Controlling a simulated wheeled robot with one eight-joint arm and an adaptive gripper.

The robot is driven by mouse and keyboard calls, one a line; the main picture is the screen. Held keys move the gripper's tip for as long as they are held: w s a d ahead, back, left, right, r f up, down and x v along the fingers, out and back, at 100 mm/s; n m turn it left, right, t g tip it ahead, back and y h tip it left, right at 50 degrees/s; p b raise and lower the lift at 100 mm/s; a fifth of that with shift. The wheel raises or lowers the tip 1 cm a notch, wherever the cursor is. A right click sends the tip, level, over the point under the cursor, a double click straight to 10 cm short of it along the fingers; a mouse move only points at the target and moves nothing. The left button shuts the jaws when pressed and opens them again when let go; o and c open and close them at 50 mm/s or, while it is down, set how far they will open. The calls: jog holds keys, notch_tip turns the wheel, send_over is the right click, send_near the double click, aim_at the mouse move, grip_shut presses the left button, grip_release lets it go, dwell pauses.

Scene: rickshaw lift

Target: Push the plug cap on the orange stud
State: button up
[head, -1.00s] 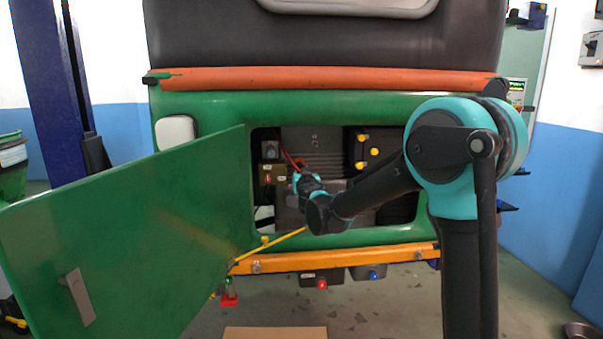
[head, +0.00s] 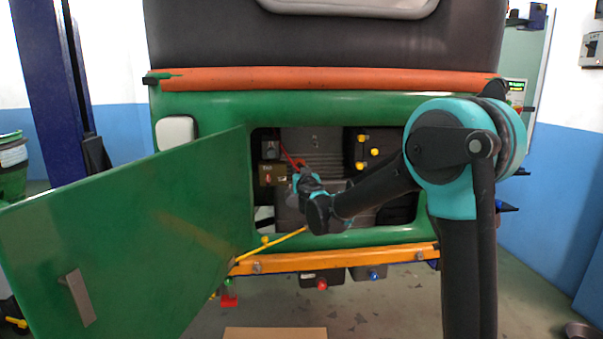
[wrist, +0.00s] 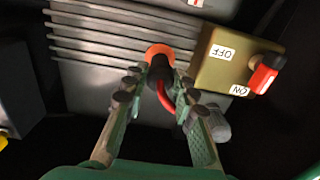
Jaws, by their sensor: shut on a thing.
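The plug cap (wrist: 160,70) is black, with a red lead running from it. It shows in the wrist view between the fingertips of my gripper (wrist: 159,88), which is shut on it. The orange stud (wrist: 158,50) shows as an orange ring around the far end of the cap, on the grey ribbed engine block (wrist: 88,45). The cap's end overlaps the ring; I cannot tell how deep it sits. In the head view my gripper (head: 300,175) is inside the open bay, and the cap is too small to make out.
A brass box (wrist: 222,58) marked OFF and ON, with a red lever (wrist: 264,74), stands close right of the stud in the wrist view. The bay's green frame (head: 340,108) surrounds my arm. An open green door (head: 130,230) stands left, with a yellow rod (head: 275,242) at its edge.

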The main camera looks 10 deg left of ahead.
jog(key=shift+w+a, duration=0.1)
jog(key=shift+w, duration=0.35)
dwell(1.1)
jog(key=o, duration=1.1)
jog(key=shift+c, duration=0.4)
jog(key=v, duration=0.8)
jog(key=v, duration=1.1)
